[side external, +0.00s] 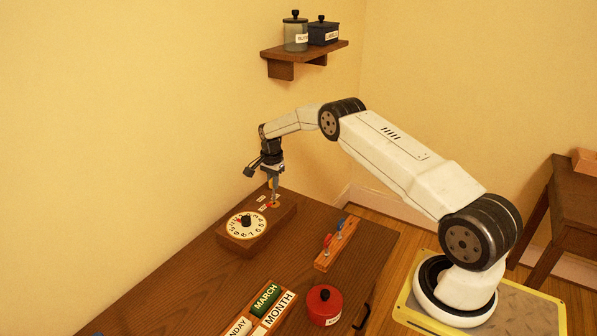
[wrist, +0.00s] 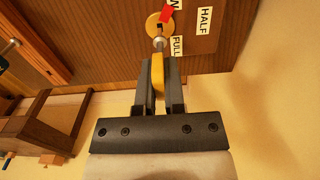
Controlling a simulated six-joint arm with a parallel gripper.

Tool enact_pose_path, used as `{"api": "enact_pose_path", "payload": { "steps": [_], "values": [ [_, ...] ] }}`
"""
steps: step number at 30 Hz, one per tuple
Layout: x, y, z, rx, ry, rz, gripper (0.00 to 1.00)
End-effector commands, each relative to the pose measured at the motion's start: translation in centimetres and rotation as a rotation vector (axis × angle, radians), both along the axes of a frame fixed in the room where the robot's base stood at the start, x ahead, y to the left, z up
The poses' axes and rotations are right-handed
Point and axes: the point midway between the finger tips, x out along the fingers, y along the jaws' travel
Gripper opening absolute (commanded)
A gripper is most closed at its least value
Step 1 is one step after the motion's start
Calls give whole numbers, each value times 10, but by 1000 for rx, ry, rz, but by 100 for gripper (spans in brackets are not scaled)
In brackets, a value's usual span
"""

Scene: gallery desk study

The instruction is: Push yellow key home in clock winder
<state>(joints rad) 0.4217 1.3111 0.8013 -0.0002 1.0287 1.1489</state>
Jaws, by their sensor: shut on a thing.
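The clock winder (side external: 257,238) is a wooden block with a white numbered dial, on the desk below my gripper (side external: 273,192). A yellow disc (wrist: 152,25) with a red mark (wrist: 166,14) lies on its top, beside labels reading FULL (wrist: 177,46) and HALF (wrist: 204,21). My gripper (wrist: 159,68) is shut on the yellow key (wrist: 157,82), with its bow between the fingers. The key's silver shaft (wrist: 158,43) points at the disc and overlaps its edge in the wrist view. I cannot tell how far the shaft is in, or whether it is in.
A wooden rack (side external: 335,246) with red and blue keys stands to the right on the desk. A wall shelf (side external: 300,55) with jars is above.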

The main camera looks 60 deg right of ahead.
Motion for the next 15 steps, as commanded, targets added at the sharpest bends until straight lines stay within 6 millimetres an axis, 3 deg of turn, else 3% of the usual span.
{"api": "enact_pose_path", "payload": {
  "steps": [15],
  "values": [
    [0, 0, -7, 0, -1, 0, 0]
  ]
}}
